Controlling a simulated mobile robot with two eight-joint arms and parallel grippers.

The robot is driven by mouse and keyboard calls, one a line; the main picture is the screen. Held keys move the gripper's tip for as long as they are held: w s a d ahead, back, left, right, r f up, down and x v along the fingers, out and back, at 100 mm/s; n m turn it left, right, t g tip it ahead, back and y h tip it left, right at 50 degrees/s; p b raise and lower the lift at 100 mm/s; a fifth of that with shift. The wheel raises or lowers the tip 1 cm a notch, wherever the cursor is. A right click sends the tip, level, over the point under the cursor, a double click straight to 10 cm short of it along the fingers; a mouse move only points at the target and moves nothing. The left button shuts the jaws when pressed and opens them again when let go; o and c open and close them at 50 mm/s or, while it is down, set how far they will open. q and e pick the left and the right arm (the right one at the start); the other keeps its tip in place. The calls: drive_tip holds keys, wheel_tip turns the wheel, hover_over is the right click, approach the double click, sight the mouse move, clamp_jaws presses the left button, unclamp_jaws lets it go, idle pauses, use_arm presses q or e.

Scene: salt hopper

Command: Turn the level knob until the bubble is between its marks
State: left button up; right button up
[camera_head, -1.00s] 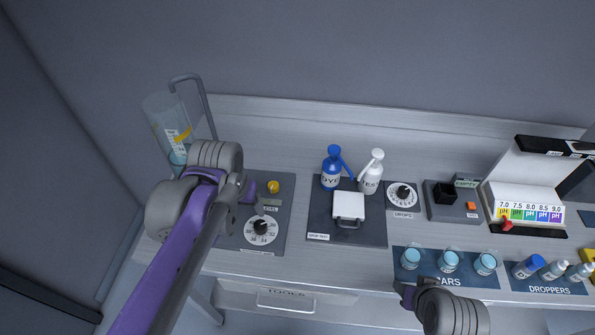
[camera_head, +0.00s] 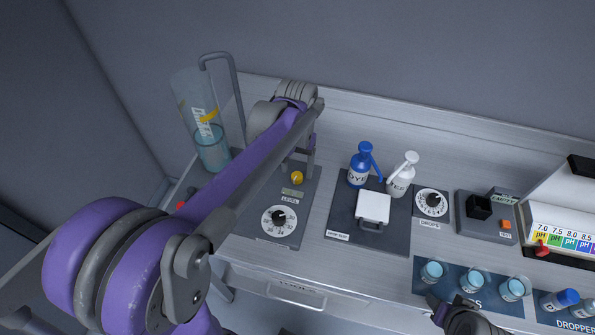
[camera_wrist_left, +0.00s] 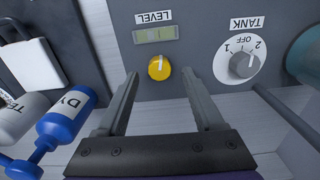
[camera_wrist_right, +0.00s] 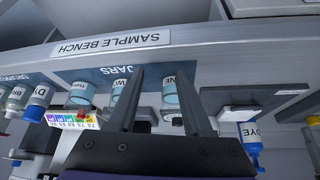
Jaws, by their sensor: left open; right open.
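The yellow level knob (camera_head: 296,178) sits on a dark panel on the bench. In the left wrist view the knob (camera_wrist_left: 159,67) has a pale pointer line, with the level vial (camera_wrist_left: 155,34) beside the LEVEL label. The vial is greenish; its bubble is too small to place against the marks. My left gripper (camera_head: 311,160) is open and empty at the back of the panel. In the left wrist view its fingers (camera_wrist_left: 160,82) are spread either side of the knob, apart from it. My right gripper (camera_wrist_right: 160,75) is open and empty near the jars.
A TANK knob (camera_wrist_left: 240,64) sits beside the level knob. A numbered dial (camera_head: 279,220) is nearer the front edge. A clear cylinder (camera_head: 212,150) stands at left. Blue (camera_head: 361,166) and white (camera_head: 402,175) bottles stand right of the panel.

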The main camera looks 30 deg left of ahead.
sight(297, 177)
use_arm(q)
drive_tip(key=shift+f, duration=1.05)
clamp_jaws()
